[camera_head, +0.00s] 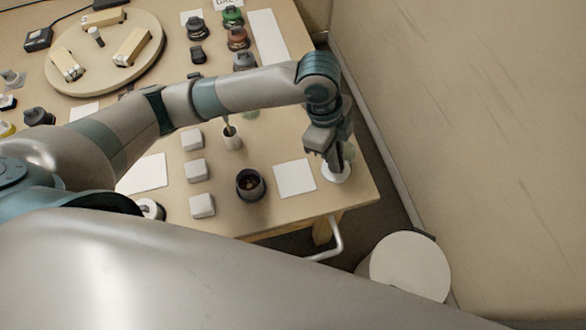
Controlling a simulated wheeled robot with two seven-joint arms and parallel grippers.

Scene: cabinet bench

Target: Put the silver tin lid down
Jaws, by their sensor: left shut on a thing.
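My left gripper (337,166) points down at the right front corner of the bench. It is shut on a pale round disc (338,177), which I take to be the silver tin lid. The fingers cover part of the disc, and I cannot tell whether it touches the bench top. A white square mat (295,179) lies just left of it. My right gripper is not in view.
A dark open tin (250,185) stands left of the mat, near several white blocks (196,170). A small cup (232,138) stands behind. A round board (85,82) with wooden blocks lies at the back left. A white-topped bin (410,263) stands off the bench.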

